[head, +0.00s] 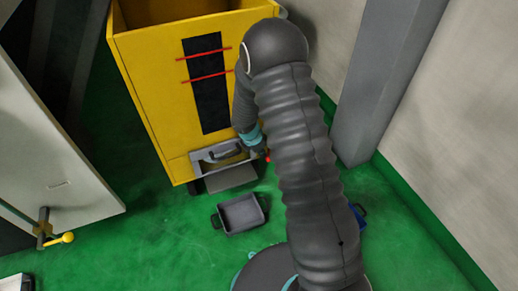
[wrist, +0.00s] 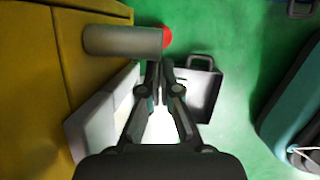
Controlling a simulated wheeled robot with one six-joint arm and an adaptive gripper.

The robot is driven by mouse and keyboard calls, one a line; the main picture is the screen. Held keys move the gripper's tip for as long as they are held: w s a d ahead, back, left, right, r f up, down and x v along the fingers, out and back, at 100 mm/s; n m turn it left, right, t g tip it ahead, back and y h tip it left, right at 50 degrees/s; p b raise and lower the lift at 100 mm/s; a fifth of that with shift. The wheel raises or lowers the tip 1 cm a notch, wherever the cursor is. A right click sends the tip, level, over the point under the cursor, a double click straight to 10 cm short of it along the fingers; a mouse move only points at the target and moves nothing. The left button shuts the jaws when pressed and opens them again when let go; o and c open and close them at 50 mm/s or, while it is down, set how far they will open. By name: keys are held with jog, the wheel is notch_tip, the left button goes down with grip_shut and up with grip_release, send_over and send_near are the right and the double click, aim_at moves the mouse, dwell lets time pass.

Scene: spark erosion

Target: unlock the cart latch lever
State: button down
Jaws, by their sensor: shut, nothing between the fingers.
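The yellow cart (head: 165,85) stands at the upper middle of the head view. It also fills the left of the wrist view (wrist: 35,75). The latch lever (wrist: 122,40) is a grey rod with a red tip, reaching out to the right from the cart's side. In the head view only its red tip (head: 267,158) shows clearly; my arm hides much around it. My gripper (wrist: 160,68) is shut and empty, its fingertips just below the rod near the red end in the wrist view. I cannot tell whether they touch it.
A dark grey tray (head: 222,226) lies on the green floor before the cart. A blue container (head: 359,212) lies right of my arm. A grey pillar (head: 385,80) stands right of the cart. A white cabinet door (head: 50,165) with a yellow-knobbed handle is at left.

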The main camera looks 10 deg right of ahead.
jog(key=shift+x, duration=1.45)
